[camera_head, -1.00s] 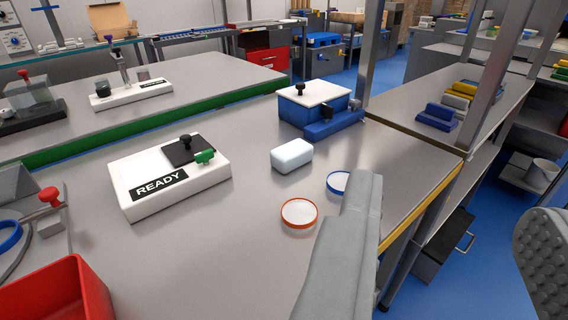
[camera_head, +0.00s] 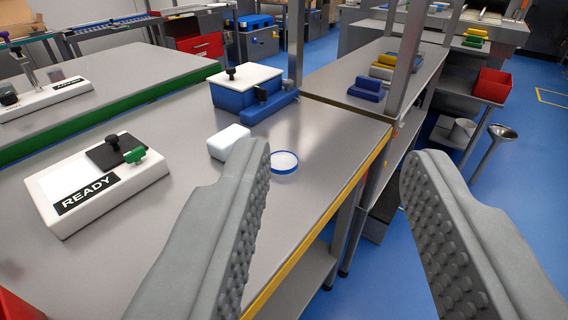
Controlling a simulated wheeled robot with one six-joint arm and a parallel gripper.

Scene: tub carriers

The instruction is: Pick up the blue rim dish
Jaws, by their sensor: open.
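The blue rim dish (camera_head: 285,162) is a small round dish with a pale inside and a blue edge. It lies flat on the grey metal table (camera_head: 316,130), just right of a white block. My gripper (camera_head: 335,165) is open and empty. Its left finger stands over the table, in front of the dish, and its tip comes close to the dish's left side in the picture. Its right finger is over the floor beyond the table's yellow edge. The orange rim dish is not visible now.
A white rounded block (camera_head: 228,142) sits left of the dish. A blue tub with a white lid (camera_head: 243,87) stands behind it. A white READY box (camera_head: 97,182) is at the left. The table's yellow edge (camera_head: 330,228) lies right of the dish. A grey post (camera_head: 405,60) rises behind.

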